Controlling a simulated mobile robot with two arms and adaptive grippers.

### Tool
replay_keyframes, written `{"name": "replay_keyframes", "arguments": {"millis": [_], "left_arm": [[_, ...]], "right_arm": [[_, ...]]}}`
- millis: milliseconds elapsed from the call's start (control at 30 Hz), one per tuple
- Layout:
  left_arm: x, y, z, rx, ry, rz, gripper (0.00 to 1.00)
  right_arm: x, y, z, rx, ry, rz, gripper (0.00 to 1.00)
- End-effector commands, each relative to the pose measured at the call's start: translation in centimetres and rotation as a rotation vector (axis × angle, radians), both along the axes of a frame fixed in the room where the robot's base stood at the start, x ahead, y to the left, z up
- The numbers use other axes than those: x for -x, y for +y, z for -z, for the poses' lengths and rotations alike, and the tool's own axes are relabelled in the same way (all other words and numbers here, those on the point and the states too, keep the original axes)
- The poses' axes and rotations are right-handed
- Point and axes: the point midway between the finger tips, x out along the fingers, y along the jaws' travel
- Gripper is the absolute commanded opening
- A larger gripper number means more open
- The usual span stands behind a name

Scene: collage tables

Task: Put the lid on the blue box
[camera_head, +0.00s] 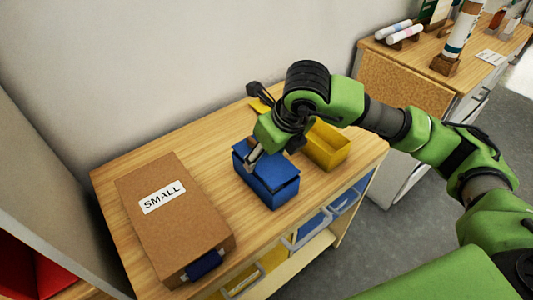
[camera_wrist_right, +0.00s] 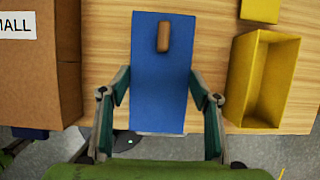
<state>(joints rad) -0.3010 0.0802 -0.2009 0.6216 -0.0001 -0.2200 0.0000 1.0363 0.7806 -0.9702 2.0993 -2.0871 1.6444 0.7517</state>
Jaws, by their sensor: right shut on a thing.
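The blue box (camera_head: 268,189) stands on the wooden table top, right of the cardboard box. The blue lid (camera_head: 276,171) is at its top, with a dark gap showing along the near right edge; I cannot tell whether it is fully seated. In the right wrist view, the lid (camera_wrist_right: 160,95) shows from above with a brown handle (camera_wrist_right: 163,36) and hides most of the box. My right gripper (camera_head: 253,158) reaches down over it. In the wrist view, this gripper's fingers (camera_wrist_right: 160,82) are at the lid's two long sides, shut on it.
An open yellow box (camera_head: 333,151) stands close to the right, and a yellow lid (camera_head: 258,105) lies behind. A cardboard box (camera_head: 165,235) marked SMALL fills the left side. The wall closes the back. Another table at right holds bottles and rolls.

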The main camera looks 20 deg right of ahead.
Motion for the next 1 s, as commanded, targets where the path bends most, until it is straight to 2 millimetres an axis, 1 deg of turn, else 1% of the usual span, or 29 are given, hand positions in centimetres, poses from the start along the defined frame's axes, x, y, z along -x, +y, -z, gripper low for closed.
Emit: {"name": "replay_keyframes", "arguments": {"millis": [600,1000], "left_arm": [[-0.04,0.11,0.90,-0.001,0.000,-0.002,0.40],[-0.03,0.08,0.90,-0.001,0.001,-0.001,0.40]], "right_arm": [[-0.01,0.03,0.23,-0.001,-0.002,0.000,0.37],[0.01,0.02,0.17,0.000,-0.001,0.000,0.37]]}}
